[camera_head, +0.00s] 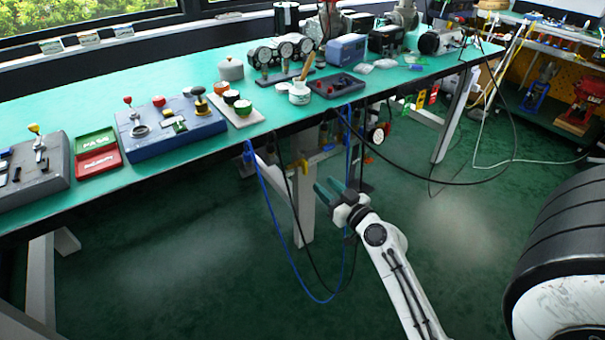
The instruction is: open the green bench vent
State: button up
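A small round fitting with a green top (243,107) stands on a pale plate near the front edge of the green bench. It looks like the green bench vent, though its details are too small to tell how it is set. A dark-topped fitting (231,97) and an orange-topped one (222,88) stand behind it on the same plate. My gripper (325,186) is in front of the bench, lower in the picture and to the right of the green fitting, well apart from it. Its teal fingers look spread, with nothing between them.
A blue box with levers (170,126) is left of the fittings. A white pot with a wooden tool (299,93) and a dark control panel (337,86) are to the right. Blue and black cables (268,200) hang from the bench near my gripper. Green floor in front is largely clear.

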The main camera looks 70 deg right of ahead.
aim_at(305, 168)
jog(key=x, duration=0.8)
jog(key=shift+d, duration=0.1)
grip_shut()
